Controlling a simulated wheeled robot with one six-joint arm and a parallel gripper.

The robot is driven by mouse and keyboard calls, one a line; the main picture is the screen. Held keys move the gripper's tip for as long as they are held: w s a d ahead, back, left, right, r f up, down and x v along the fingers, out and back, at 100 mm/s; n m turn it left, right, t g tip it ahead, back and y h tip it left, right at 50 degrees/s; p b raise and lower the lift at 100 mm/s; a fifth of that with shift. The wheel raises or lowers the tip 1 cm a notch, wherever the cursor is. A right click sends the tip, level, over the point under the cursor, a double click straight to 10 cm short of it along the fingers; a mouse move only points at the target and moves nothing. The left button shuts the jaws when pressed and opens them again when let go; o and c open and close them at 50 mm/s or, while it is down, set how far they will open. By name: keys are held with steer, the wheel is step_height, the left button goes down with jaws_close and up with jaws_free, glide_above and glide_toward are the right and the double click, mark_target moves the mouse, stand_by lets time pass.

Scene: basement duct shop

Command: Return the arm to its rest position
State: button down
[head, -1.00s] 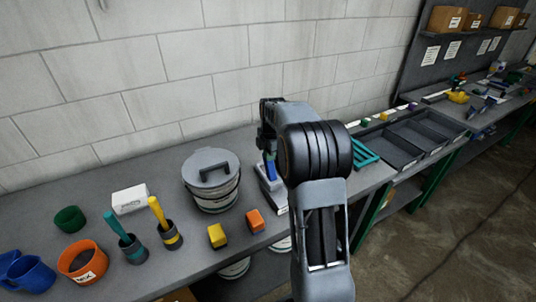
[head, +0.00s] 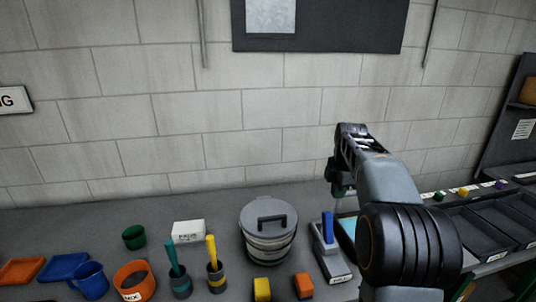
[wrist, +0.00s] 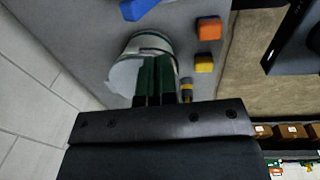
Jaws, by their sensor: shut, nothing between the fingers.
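My arm reaches up on the right side of the head view, above the bench. My gripper (head: 341,186) hangs from its far end, partly hidden by the arm. In the wrist view my gripper (wrist: 155,80) shows two dark green fingers close together, shut with nothing between them. Behind the fingers in that view is the grey lidded bucket (wrist: 130,70), apart from them as far as I can tell.
The bench holds the bucket (head: 268,232), a yellow block (head: 262,289), an orange block (head: 304,285), a blue-handled grey device (head: 329,255), two cups with handled tools, and mugs. Dark trays (head: 480,236) lie right. A block wall stands behind.

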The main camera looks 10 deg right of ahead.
steer(key=s+a+f+m+t, duration=0.1)
steer(key=s+a+f+m, duration=0.2)
steer(key=s+a+m, duration=0.4)
steer(key=s+a+f+m+t, duration=0.2)
steer(key=s+a+f+m, duration=0.2)
steer(key=s+a+m, duration=0.3)
steer(key=shift+s+m, duration=2.1)
steer(key=shift+s, duration=2)
